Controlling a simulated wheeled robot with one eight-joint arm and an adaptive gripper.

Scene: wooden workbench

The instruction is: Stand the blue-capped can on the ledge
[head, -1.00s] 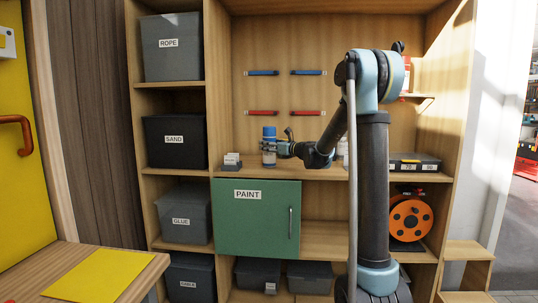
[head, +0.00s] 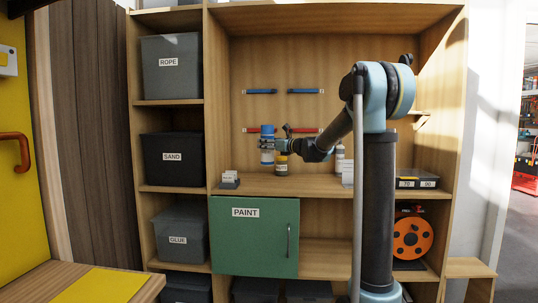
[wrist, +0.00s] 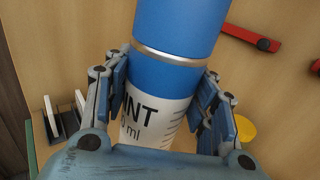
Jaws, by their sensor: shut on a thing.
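The blue-capped can (head: 267,155) has a white label with dark print and a blue band. My gripper (head: 266,144) is shut around its side, and the can is held upright, above the bench top. In the wrist view the can (wrist: 165,85) fills the middle between both fingers (wrist: 168,108), slightly tilted in the picture. Its lower end is hidden there. A small wooden ledge (head: 421,116) on the right inner wall shows only in part; my arm hides the rest.
A yellow-and-dark can (head: 282,165) stands on the bench top (head: 300,186) close beside the held can. A card holder (head: 229,180) is to the left. A white bottle (head: 340,155) and black case (head: 415,178) are to the right. Blue and red bars (head: 305,91) hang behind.

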